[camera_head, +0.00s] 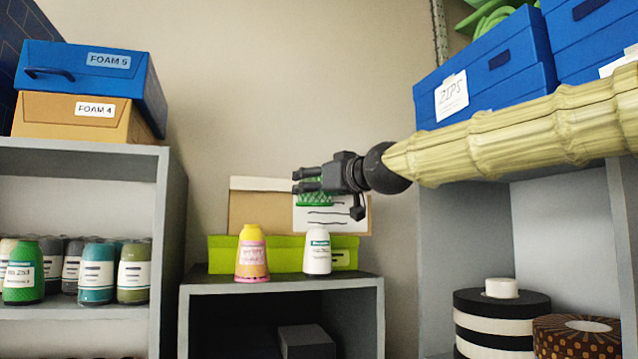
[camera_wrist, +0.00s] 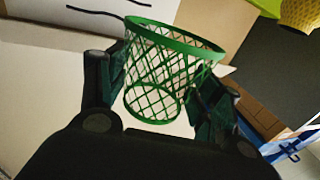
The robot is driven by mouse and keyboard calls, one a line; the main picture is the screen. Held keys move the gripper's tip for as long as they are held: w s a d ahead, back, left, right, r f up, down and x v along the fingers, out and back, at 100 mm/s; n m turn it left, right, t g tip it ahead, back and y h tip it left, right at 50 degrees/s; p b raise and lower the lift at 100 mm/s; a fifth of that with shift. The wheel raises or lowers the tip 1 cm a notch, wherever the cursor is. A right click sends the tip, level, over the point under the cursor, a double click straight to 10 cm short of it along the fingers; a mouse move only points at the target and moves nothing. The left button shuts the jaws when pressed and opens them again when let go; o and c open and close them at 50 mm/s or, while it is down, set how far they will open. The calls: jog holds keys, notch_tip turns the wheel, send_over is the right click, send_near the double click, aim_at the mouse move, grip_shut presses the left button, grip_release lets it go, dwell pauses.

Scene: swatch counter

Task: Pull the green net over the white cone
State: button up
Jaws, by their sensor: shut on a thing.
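The green net (camera_head: 316,199) is an open mesh sleeve, wider at one rim than the other. My gripper (camera_head: 298,180) is shut on it, and in the wrist view the net (camera_wrist: 178,45) sits between the two dark fingers. The white cone (camera_head: 318,254) stands upright on a low grey shelf top (camera_head: 290,286), with a label on its side. In the head view the net is above the white cone, with a gap between them. I cannot pick out the white cone in the wrist view.
A yellow cone with a pink label (camera_head: 252,255) stands left of the white cone. A lime green box (camera_head: 220,253) and a brown board with white paper (camera_head: 262,205) are behind. Grey shelving with spools (camera_head: 95,272) stands left; striped rolls (camera_head: 500,325) sit right.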

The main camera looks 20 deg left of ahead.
aim_at(324, 245)
jog(key=w+f, duration=0.2)
jog(key=w, duration=0.1)
jog(key=shift+w+d+f, duration=0.1)
jog(key=shift+f, duration=0.2)
jog(key=shift+s, duration=1.05)
jog(key=shift+w+f+b, duration=0.3)
jog(key=shift+w+f, duration=0.35)
jog(key=shift+f, duration=0.35)
jog(key=shift+s+f+b, duration=0.15)
jog(key=shift+f+b, duration=1.35)
jog(key=shift+f, duration=0.6)
jog(key=shift+s+f+b, duration=0.15)
jog(key=shift+f+b, duration=1.35)
jog(key=shift+f, duration=0.55)
jog(key=shift+f, duration=0.15)
